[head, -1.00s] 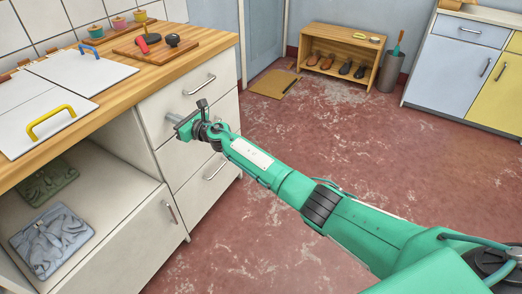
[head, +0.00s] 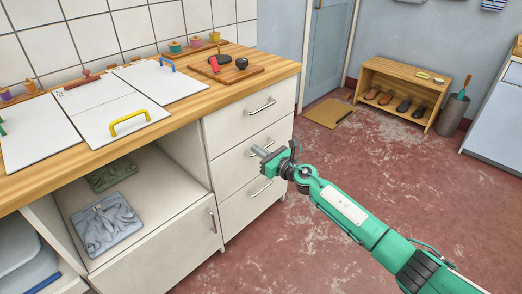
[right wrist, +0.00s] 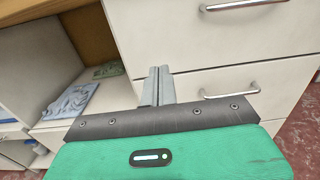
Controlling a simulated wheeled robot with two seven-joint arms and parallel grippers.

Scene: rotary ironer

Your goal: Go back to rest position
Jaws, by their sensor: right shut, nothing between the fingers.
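My right gripper (head: 262,153) is in front of the white drawer unit (head: 231,136) in the head view. It is shut and empty. In the right wrist view its two grey fingers (right wrist: 158,86) lie together, with drawer fronts beyond them. My right arm comes in from the lower right. My left gripper is not in view.
The wooden worktop (head: 185,112) carries white panels, one with a yellow handle (head: 130,122). A shoe rack (head: 437,107) stands far right. Red floor (head: 300,240) is clear.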

